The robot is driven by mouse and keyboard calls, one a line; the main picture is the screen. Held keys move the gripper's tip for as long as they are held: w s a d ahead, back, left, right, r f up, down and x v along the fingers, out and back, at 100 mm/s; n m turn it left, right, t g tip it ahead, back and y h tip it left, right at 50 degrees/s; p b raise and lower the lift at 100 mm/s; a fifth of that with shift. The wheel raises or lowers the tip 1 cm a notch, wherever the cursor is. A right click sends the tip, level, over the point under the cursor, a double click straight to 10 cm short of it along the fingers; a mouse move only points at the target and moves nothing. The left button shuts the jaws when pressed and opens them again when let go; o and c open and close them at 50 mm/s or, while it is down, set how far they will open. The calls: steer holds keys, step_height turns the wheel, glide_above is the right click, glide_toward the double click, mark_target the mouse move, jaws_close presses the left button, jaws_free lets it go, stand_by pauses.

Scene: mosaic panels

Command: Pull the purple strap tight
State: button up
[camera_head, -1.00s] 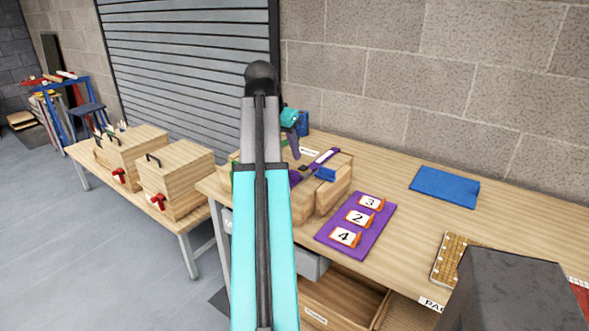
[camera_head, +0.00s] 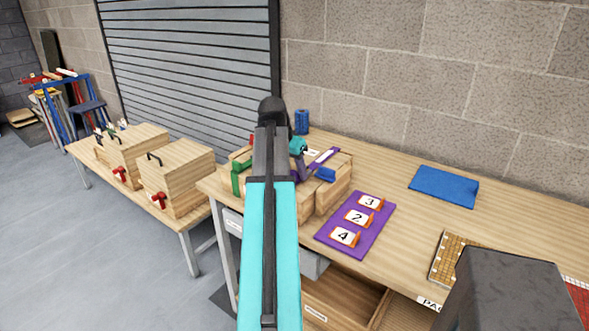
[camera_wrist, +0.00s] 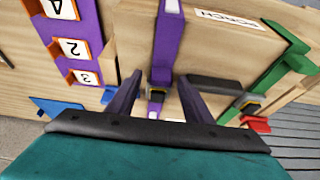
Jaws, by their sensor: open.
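The purple strap (camera_wrist: 167,35) runs over the top of a wooden box (camera_head: 335,198) on the bench; it also shows in the head view (camera_head: 325,157). A dark buckle (camera_wrist: 157,93) sits on the strap. My gripper (camera_wrist: 160,76) is open, with its two purple fingers apart on either side of the strap near the buckle. No strap is visibly pinched. In the head view my gripper (camera_head: 299,166) is low over the box, partly hidden by my arm. I cannot tell whether the fingers touch the lid.
A green strap (camera_wrist: 285,55) and a red piece (camera_wrist: 256,124) are on the box to the right in the wrist view. A purple board (camera_head: 338,240) with numbered cards lies beside the box. A blue mat (camera_head: 444,186) lies farther right. Two wooden boxes stand on the left bench.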

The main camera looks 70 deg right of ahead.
steer(key=shift+f, duration=0.2)
steer(key=shift+c, duration=0.4)
jaws_close()
